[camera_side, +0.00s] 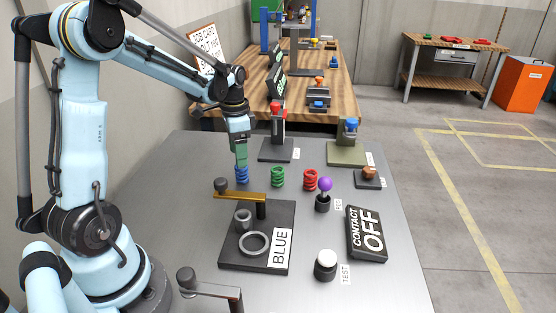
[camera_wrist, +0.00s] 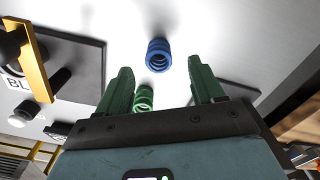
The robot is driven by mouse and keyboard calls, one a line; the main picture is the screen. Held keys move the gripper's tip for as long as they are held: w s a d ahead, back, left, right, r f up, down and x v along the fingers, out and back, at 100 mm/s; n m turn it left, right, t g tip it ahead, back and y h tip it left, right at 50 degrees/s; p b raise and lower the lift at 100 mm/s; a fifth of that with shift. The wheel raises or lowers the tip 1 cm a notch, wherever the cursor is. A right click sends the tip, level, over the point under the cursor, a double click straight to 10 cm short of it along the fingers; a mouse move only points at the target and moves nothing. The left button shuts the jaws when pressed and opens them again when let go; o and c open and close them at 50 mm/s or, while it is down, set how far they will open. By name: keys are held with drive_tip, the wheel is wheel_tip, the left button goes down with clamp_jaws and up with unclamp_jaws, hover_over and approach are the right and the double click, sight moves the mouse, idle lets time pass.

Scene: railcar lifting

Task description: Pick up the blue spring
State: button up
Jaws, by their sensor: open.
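The blue spring (camera_side: 242,176) stands upright on the grey metal table. It also shows in the wrist view (camera_wrist: 158,55), ahead of the fingertips and roughly centred between them. My gripper (camera_side: 241,162) points down close above the blue spring in the side view. In the wrist view its two green fingers (camera_wrist: 160,78) are spread apart with nothing held between them. In the side view the fingers appear right at the top of the spring, and I cannot tell whether they touch it.
A green spring (camera_side: 278,177) and a red spring (camera_side: 310,179) stand to the right of the blue one. In front is a black base (camera_side: 276,222) labelled BLUE with a brass-coloured arm (camera_side: 240,196). A purple-knobbed lever (camera_side: 324,186) and a CONTACT OFF sign (camera_side: 367,234) are at right.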

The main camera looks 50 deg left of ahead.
sight(242, 169)
drive_tip(key=shift+w+d+f, duration=0.1)
drive_tip(key=shift+f, duration=1.5)
drive_tip(key=shift+w+d+f, duration=0.1)
drive_tip(key=shift+f, duration=1.45)
drive_tip(key=c, duration=1.2)
drive_tip(key=shift+r, duration=0.15)
